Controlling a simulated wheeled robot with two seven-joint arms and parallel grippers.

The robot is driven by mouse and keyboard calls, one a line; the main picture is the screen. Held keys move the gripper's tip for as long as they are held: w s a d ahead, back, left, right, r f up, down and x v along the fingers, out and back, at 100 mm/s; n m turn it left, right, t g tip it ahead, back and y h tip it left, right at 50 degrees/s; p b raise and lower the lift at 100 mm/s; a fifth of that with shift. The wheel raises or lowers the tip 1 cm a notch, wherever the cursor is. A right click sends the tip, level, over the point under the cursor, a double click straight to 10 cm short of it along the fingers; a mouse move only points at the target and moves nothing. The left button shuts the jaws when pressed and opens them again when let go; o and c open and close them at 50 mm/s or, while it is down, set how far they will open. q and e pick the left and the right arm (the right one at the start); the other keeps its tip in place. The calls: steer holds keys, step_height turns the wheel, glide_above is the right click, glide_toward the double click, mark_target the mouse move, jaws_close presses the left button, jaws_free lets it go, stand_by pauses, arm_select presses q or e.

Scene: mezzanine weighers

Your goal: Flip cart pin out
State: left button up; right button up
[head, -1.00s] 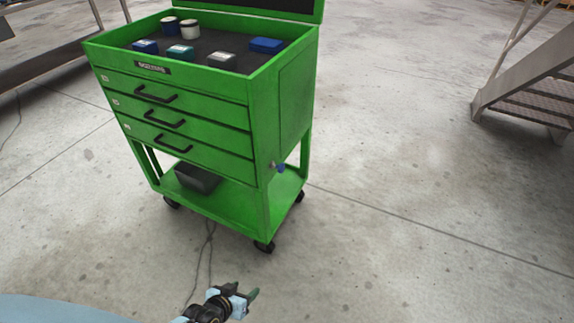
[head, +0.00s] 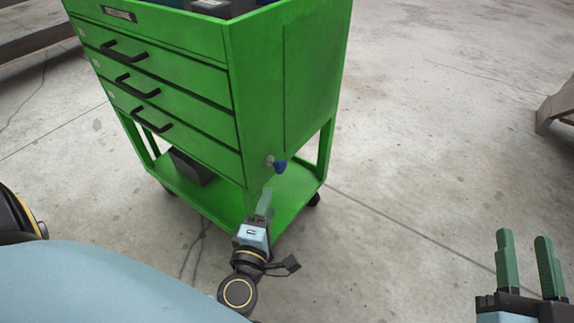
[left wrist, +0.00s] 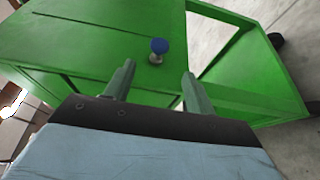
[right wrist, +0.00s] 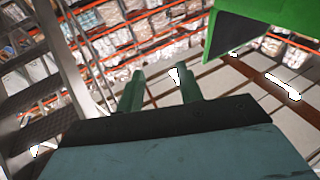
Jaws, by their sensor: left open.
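The cart (head: 262,100) is a green tool cart with several drawers, close in front of me. Its pin shows as a blue knob (head: 280,166) on a small metal base, low on the cart's right side panel. The blue knob also shows in the left wrist view (left wrist: 159,46), beyond and between the open fingers. My left gripper (head: 265,203) is open and empty, a little below and left of the knob in the head view, apart from it. My right gripper (head: 525,262) is open and empty, out over the floor at the right.
A dark bin (head: 190,166) sits on the cart's lower shelf (head: 230,205). The cart stands on castors. A metal stair foot (head: 556,110) is at the far right. The concrete floor right of the cart is clear.

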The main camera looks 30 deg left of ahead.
mark_target(279, 172)
arm_select(q)
steer(key=b+x, duration=0.2)
steer(key=x, duration=1.1)
steer(key=shift+b, duration=0.3)
arm_select(e)
step_height(279, 172, up, 6)
steer(key=s+t+y, duration=0.1)
steer(key=s+t, duration=0.1)
steer(key=t, duration=0.3)
steer(key=shift+s+f, duration=0.25)
steer(key=shift+s, duration=0.15)
arm_select(q)
steer(key=shift+s, duration=0.1)
